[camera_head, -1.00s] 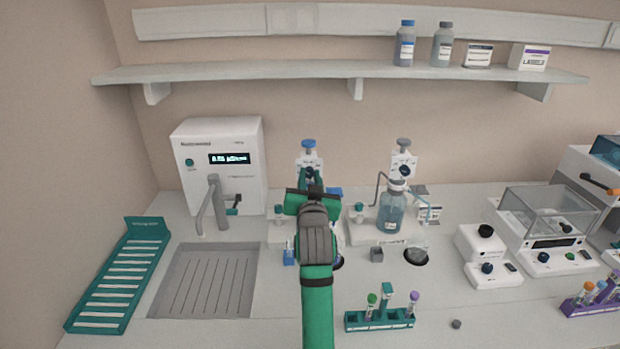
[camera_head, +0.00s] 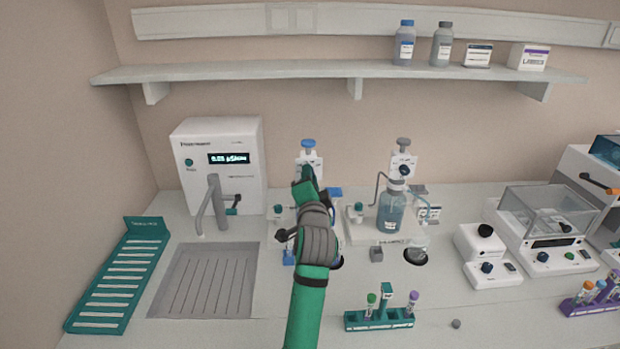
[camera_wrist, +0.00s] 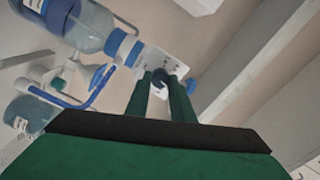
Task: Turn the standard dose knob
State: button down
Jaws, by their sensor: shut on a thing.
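The standard dispenser on the left has a blue top (camera_head: 308,144) and a white dose plate (camera_head: 311,159). My gripper (camera_head: 307,176) is in front of this plate and hides the dispenser's lower part. In the wrist view, the dark dose knob (camera_wrist: 160,76) sits on the white plate (camera_wrist: 165,64), between the tips of my two green fingers. My gripper is shut on the knob. The dispenser's blue collar (camera_wrist: 125,48) and clear bottle (camera_wrist: 90,26) lie left of the fingers there.
A second dispenser with a grey top (camera_head: 403,143) and a bottle (camera_head: 391,212) stands to the right. A white instrument (camera_head: 190,150) and tap (camera_head: 218,200) are on the left. A teal tube rack (camera_head: 380,321) stands in front. The shelf (camera_head: 250,73) runs above.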

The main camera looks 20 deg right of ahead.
jog(key=shift+f+m, duration=0.15)
jog(key=shift+m, duration=4.75)
jog(key=shift+d, duration=0.1)
jog(key=c, duration=1.5)
grip_release()
jog(key=shift+c, duration=0.2)
jog(key=shift+s, duration=0.1)
jog(key=v, duration=1.1)
